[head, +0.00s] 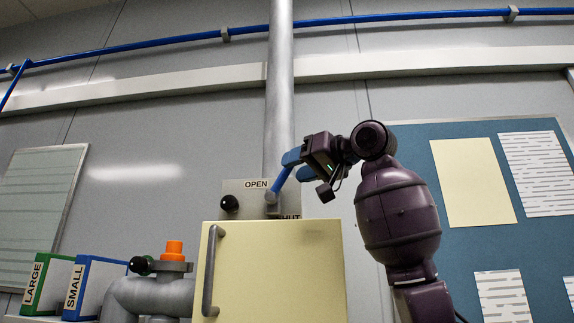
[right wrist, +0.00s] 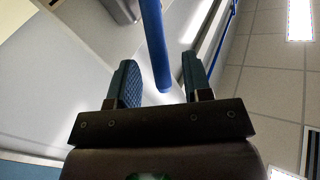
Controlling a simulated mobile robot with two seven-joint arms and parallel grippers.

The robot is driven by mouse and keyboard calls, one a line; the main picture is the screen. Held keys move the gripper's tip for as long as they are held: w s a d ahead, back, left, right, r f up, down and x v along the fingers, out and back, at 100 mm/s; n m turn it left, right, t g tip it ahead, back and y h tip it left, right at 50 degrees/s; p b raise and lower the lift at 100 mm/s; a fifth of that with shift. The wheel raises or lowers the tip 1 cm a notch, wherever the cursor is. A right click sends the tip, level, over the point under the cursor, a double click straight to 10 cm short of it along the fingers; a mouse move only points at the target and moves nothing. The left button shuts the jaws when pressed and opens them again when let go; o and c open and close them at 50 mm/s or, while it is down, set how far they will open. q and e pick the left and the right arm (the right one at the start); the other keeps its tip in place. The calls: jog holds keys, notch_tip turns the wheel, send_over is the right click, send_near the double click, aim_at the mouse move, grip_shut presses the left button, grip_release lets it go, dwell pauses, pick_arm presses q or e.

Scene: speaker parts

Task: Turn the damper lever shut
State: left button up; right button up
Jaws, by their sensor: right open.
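The blue damper lever (head: 281,180) rises tilted to the upper right from its mount on a grey plate (head: 238,190) at the base of the vertical duct pipe. The plate has an OPEN label (head: 256,184) above and a SHUT label (head: 290,217) below, partly hidden. My right gripper (head: 294,166) is at the lever's upper end. In the right wrist view the lever (right wrist: 154,45) runs down between the two spread fingers of the gripper (right wrist: 162,82), with visible gaps on both sides. My left gripper is out of view.
A cream cabinet (head: 275,270) with a grey handle stands below the plate. A black knob (head: 230,203) is on the plate's left. Grey piping with an orange cap (head: 174,249) and binders (head: 95,285) are at the left. A blue notice board (head: 470,245) hangs right.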

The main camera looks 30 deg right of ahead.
aim_at(291, 169)
jog(key=shift+p+x, duration=0.4)
jog(key=shift+x, duration=1.15)
grip_shut()
